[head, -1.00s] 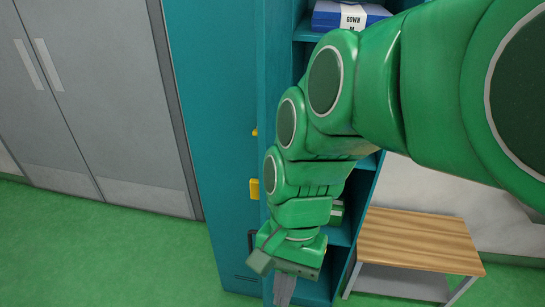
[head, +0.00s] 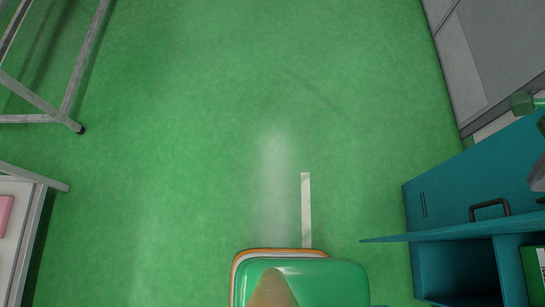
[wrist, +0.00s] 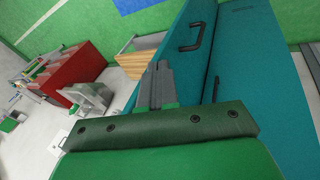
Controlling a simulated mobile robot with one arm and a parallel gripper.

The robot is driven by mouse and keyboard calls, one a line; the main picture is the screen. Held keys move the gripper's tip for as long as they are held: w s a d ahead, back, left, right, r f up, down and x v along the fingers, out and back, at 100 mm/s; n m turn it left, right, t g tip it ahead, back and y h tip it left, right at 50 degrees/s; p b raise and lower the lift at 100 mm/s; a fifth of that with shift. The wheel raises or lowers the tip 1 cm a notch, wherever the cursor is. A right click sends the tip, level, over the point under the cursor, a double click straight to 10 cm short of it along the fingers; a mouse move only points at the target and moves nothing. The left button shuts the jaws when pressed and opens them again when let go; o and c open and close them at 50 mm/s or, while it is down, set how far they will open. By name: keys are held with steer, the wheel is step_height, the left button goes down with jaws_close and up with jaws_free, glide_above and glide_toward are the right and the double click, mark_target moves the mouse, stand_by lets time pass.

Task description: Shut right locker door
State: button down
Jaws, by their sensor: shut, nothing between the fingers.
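The teal locker (head: 470,175) is at the right edge of the head view, with a black handle (head: 490,208) on one panel. A thin teal edge juts left above an open compartment (head: 455,270). In the wrist view, a teal door (wrist: 175,75) with a black handle (wrist: 190,35) stands at an angle to another teal panel (wrist: 260,85). My gripper (wrist: 158,72) is shut and empty, its fingers overlapping the handled door in that view. I cannot tell whether they touch it. The right door's full outline is not visible in the head view.
Green floor (head: 250,130) is open in the middle of the head view. A metal frame (head: 75,115) and a white cart (head: 20,230) stand at left. Grey cabinets (head: 500,50) are at upper right. The wrist view shows a red cabinet (wrist: 75,80).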

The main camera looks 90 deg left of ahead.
steer(key=a+r+n+t, duration=0.1)
steer(key=a+r+t, duration=0.2)
steer(key=a, duration=0.3)
steer(key=w+d+f+h, duration=0.1)
steer(key=w+d+f, duration=0.3)
steer(key=d+f, duration=0.4)
steer(key=shift+w+f, duration=0.2)
steer(key=shift+w, duration=0.15)
stand_by(0.4)
